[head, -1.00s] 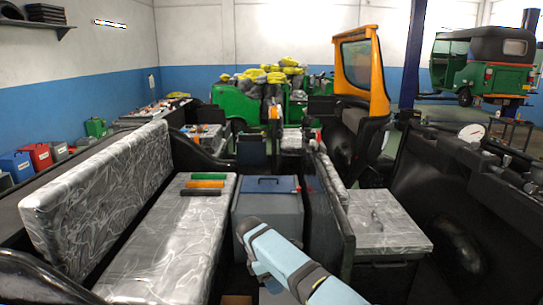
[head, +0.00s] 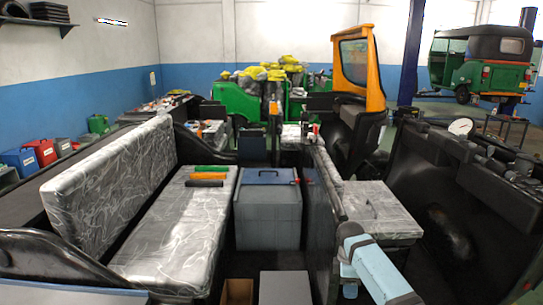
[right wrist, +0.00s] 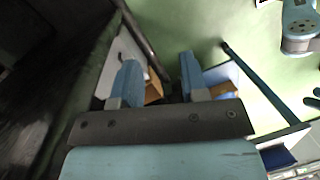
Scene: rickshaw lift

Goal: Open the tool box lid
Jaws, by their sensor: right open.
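The tool box (head: 267,218) is a grey box with a blue lid (head: 266,177) and a dark handle on top. It stands between the patterned bench seat and the dark partition in the head view, and its lid is down. My right gripper (head: 349,282) is low and right of the tool box, apart from it and pointing downward. In the right wrist view the two blue fingers (right wrist: 160,76) are spread with nothing held between them. The tool box cannot be made out there. My left gripper is not in view.
The patterned bench seat (head: 180,235) bounds the left side, with green, orange and black rolls (head: 207,177) on it. A dark partition (head: 318,220) stands right of the tool box, beside a smaller patterned seat (head: 380,212). An open cardboard box (head: 237,291) lies in front.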

